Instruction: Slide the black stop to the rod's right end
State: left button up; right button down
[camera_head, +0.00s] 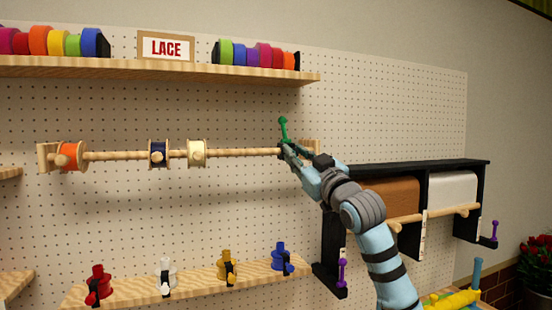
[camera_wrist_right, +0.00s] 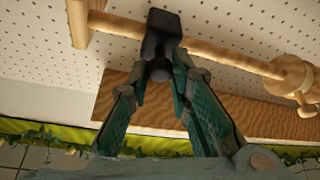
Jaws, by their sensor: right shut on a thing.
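The pale wooden rod (camera_head: 240,153) runs level in front of the pegboard. The black stop (camera_wrist_right: 163,30) sits on the rod near its right end, a short gap from the wooden end bracket (camera_wrist_right: 78,22). My right gripper (camera_head: 286,150) is at this stretch of rod, and in the wrist view the gripper (camera_wrist_right: 160,70) has its teal fingers closed on the stop's lower part. My left gripper is not in view.
An orange spool (camera_head: 70,156), a dark blue spool (camera_head: 158,153) and a cream spool (camera_head: 197,152) hang on the rod, left of the gripper. A green knobbed piece (camera_head: 283,130) rises beside the fingers. A shelf (camera_head: 180,68) lies above; a black paper rack (camera_head: 420,168) stands right.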

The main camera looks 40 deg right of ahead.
jog(key=shift+s+d, duration=0.2)
jog(key=shift+d, duration=0.4)
jog(key=shift+s+d, duration=0.2)
jog(key=shift+d, duration=0.35)
jog(key=c, duration=1.5)
grip_release()
jog(key=shift+w+f, duration=0.1)
jog(key=shift+o, duration=0.2)
notch_tip(320, 180, up, 10)
jog(key=shift+d, duration=0.1)
